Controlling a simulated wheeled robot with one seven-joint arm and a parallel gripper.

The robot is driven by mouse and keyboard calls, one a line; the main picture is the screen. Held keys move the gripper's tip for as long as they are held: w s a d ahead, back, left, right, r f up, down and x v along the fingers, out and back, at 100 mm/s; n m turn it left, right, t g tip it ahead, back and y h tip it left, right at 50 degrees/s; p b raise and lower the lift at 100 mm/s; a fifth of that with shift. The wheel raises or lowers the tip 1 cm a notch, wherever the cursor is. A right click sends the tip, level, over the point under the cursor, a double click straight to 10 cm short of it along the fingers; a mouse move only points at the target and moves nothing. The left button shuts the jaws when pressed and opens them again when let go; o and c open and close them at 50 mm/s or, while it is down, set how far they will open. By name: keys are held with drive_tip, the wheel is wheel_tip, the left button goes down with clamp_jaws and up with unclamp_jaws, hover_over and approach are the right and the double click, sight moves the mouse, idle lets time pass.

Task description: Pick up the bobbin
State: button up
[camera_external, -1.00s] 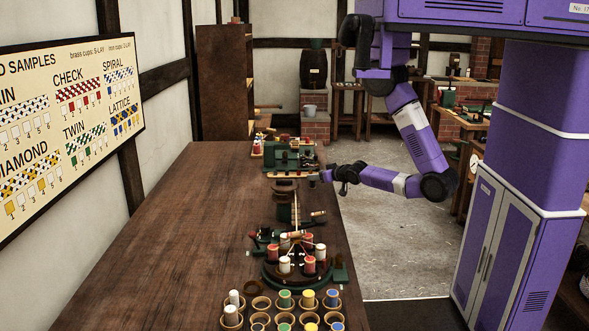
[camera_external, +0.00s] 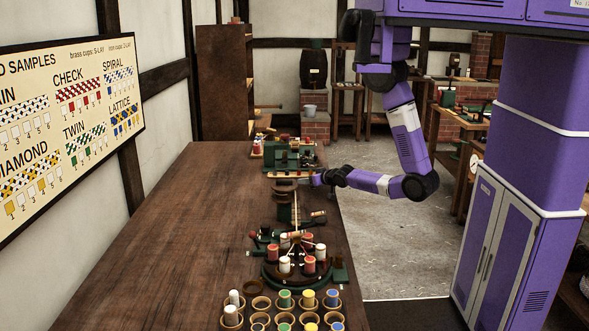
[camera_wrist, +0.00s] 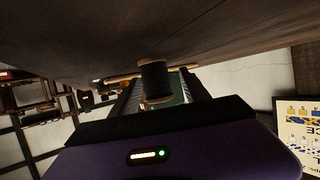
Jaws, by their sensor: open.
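A dark bobbin (camera_wrist: 155,80) with tan wooden flanges shows in the middle of the wrist view. It lies between the lines of my two open fingers, close to their tips. I cannot tell whether either finger touches it. In the external view my gripper (camera_external: 316,180) is at the right edge of the long bench, beside a brown spool-like piece (camera_external: 284,188) that seems to be the same bobbin. The gripper's fingers are small and dark there.
The wooden bench (camera_external: 180,240) is bare on its left. A green machine (camera_external: 290,157) stands just beyond my gripper. Nearer the camera are a round carrier (camera_external: 298,272) with red and white bobbins and several cups (camera_external: 232,316), some holding coloured spools.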

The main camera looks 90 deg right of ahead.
clamp_jaws()
drive_tip(key=shift+r, duration=0.1)
